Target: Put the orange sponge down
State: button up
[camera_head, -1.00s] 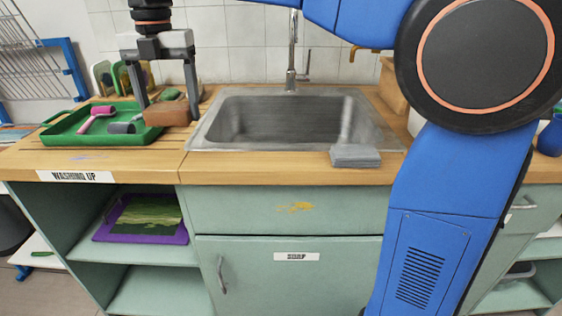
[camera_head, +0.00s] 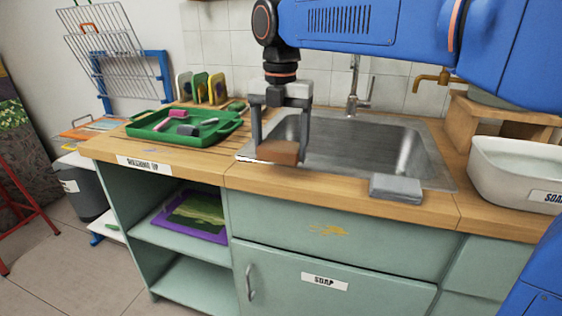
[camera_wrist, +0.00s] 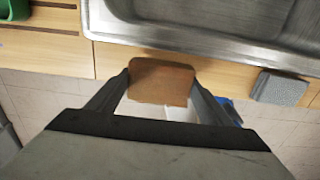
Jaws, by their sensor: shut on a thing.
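The orange-brown sponge (camera_head: 278,152) is a small block between the fingertips of my gripper (camera_head: 281,150), which is shut on it. In the head view it shows in front of the sink's left front corner, by the wooden counter's (camera_head: 330,195) front edge. In the wrist view the sponge (camera_wrist: 160,82) sits between both fingers (camera_wrist: 161,92), with the counter edge and floor behind it. I cannot tell exactly how high it is above the counter.
A metal sink (camera_head: 385,150) lies behind and right. A grey sponge (camera_head: 396,188) lies on the counter at the sink's front right. A green tray (camera_head: 150,128) with rollers stands on the left. A white tub (camera_head: 510,172) marked soap stands at the right.

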aim_at(280, 161)
jog(key=shift+f, duration=2)
jog(key=o, duration=1.1)
jog(key=shift+f, duration=0.15)
notch_tip(280, 161, up, 12)
jog(key=shift+r, duration=0.15)
